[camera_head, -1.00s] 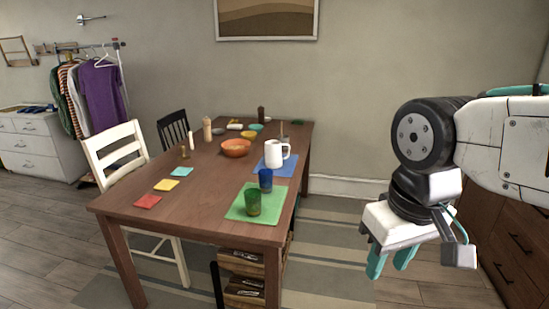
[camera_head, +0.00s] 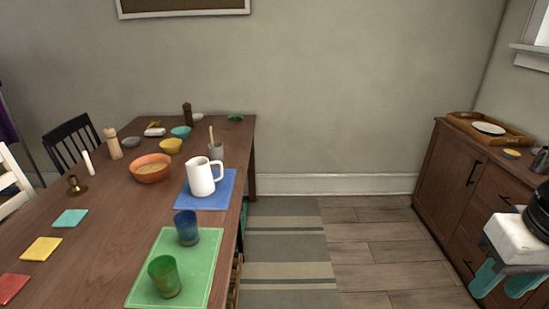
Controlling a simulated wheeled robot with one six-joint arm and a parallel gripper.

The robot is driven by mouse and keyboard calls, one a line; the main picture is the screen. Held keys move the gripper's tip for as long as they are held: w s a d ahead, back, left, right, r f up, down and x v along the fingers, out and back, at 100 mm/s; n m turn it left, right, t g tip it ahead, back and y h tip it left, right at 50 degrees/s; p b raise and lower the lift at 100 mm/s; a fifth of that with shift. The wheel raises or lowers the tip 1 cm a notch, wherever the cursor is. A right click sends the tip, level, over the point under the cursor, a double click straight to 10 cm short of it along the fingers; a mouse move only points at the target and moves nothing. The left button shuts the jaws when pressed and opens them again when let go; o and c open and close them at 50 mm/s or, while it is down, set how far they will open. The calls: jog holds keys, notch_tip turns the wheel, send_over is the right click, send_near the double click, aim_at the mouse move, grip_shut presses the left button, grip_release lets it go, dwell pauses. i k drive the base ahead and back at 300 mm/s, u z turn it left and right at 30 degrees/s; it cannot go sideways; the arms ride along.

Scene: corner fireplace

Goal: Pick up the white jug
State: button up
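The white jug (camera_head: 200,178) stands upright on a blue mat (camera_head: 222,200) near the right edge of the wooden table, its handle toward the right. My gripper (camera_head: 503,281) is at the lower right, far from the jug, in front of the wooden cabinet. Its two teal fingers point down and are apart, with nothing seen between them. Part of my gripper and arm is cut off by the right edge.
A blue cup (camera_head: 186,228) and a green cup (camera_head: 165,277) stand on a green mat (camera_head: 200,262) in front of the jug. An orange bowl (camera_head: 151,168) is left of it, and a grey cup (camera_head: 216,151) with a utensil is behind. The floor (camera_head: 375,245) between table and cabinet is clear.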

aim_at(201, 181)
jog(key=z, duration=0.35)
jog(key=i, duration=1.25)
jog(key=u, duration=0.65)
jog(key=i, duration=1.3)
jog(key=u, duration=0.9)
